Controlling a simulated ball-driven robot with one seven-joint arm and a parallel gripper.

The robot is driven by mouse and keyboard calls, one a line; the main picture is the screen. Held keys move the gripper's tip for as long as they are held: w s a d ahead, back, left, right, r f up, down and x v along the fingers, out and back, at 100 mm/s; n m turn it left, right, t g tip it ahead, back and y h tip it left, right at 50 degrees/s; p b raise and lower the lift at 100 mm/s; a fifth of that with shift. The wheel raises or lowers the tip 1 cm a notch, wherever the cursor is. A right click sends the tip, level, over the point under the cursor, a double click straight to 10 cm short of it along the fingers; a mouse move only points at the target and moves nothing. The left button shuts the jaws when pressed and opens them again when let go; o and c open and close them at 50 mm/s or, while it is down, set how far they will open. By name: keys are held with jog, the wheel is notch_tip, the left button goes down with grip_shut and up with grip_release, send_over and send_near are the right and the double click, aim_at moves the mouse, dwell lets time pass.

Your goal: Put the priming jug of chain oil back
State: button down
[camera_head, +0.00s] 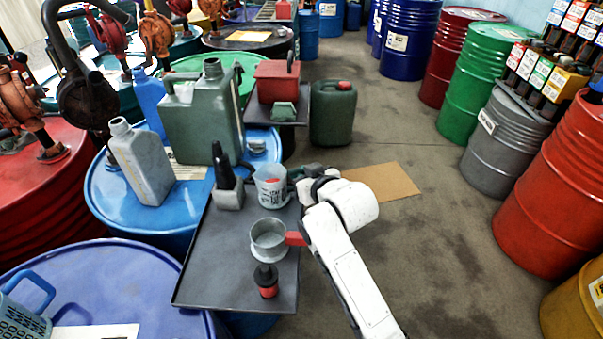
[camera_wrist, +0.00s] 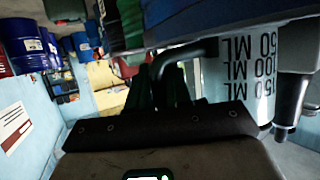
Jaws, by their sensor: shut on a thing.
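The fingertips are partly hidden, and I cannot tell whether the jug's base touches the tray.
A metal cup with a red handle (camera_head: 268,240) and a black-and-red piece (camera_head: 266,281) stand nearer on the tray. A grey holder with a black nozzle (camera_head: 228,190) is left of the jug. A green can (camera_head: 202,115) and grey bottle (camera_head: 142,162) stand on a blue drum behind.

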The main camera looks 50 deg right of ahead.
jog(key=shift+f, duration=0.2)
jog(key=c, duration=1.1)
grip_release()
jog(key=shift+o, duration=0.2)
jog(key=shift+f+b, duration=0.2)
jog(key=shift+b, duration=0.35)
jog(key=v, duration=1.1)
jog(key=shift+b, duration=0.3)
jog(key=shift+w+a, duration=0.1)
